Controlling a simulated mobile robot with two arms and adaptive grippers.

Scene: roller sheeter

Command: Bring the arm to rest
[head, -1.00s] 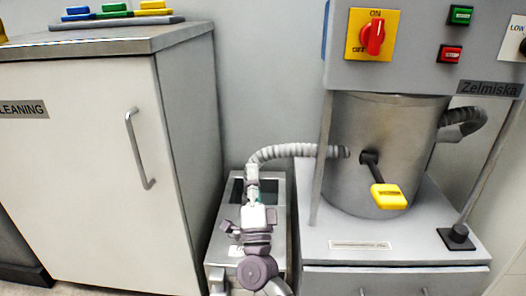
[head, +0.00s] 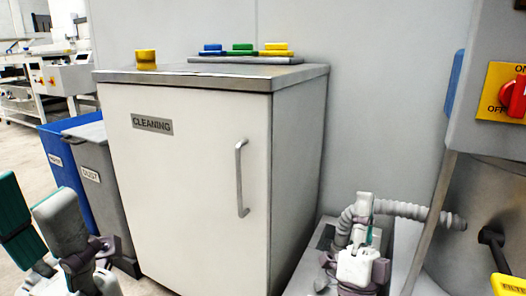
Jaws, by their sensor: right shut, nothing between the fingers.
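My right gripper (head: 364,203) is at the lower right of the head view. It points up, with its fingers together and nothing seen between them. It appears in front of the ribbed grey hose (head: 415,211); I cannot tell whether they touch. My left gripper (head: 33,190) is at the lower left edge, close to the camera and partly cut off. Its two broad fingers, with teal and grey parts, stand apart, and I see nothing held between them.
A white cleaning cabinet (head: 190,190) with a metal handle stands between my grippers. On top are a yellow piece (head: 146,59) and a tray (head: 245,60) with coloured blocks. Blue (head: 62,150) and grey bins (head: 92,160) stand left. The sheeter machine (head: 470,130) stands right.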

